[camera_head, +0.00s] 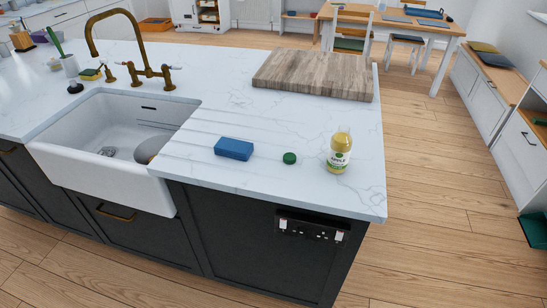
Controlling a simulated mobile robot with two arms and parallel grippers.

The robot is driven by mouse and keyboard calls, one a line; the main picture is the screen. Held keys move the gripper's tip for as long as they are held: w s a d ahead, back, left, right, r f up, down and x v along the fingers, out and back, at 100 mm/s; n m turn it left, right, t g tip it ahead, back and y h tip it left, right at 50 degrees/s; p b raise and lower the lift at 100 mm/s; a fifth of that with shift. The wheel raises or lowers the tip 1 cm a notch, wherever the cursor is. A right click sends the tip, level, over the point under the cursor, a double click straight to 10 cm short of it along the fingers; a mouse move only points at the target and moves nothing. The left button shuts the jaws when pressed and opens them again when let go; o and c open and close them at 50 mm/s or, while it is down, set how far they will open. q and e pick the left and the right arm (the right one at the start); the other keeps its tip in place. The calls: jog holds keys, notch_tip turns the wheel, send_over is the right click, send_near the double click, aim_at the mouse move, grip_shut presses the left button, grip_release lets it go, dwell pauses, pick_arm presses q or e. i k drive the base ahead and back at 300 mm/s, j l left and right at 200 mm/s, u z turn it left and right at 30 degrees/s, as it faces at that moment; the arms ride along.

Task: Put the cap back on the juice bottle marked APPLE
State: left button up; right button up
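The juice bottle marked APPLE (340,153) stands upright on the white marble counter, near its right front corner. It has a pale yellow top part and a green and white label. No green cap is on its mouth. A small round green cap (290,158) lies on the counter just left of the bottle, apart from it. Neither of my grippers shows in the head view.
A blue block-like sponge (234,149) lies left of the cap. A wooden board (314,74) lies behind, near the counter's back edge. A white sink (108,135) with a brass tap (150,70) is at the left. The counter (355,203) is clear around the bottle.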

aim_at(341, 142)
jog(key=i+j+z, duration=0.1)
jog(key=j+z, duration=0.2)
jog(key=i+j+z, duration=0.1)
jog(key=j+z, duration=0.2)
jog(key=i+j+z, duration=0.1)
jog(key=j+z, duration=0.2)
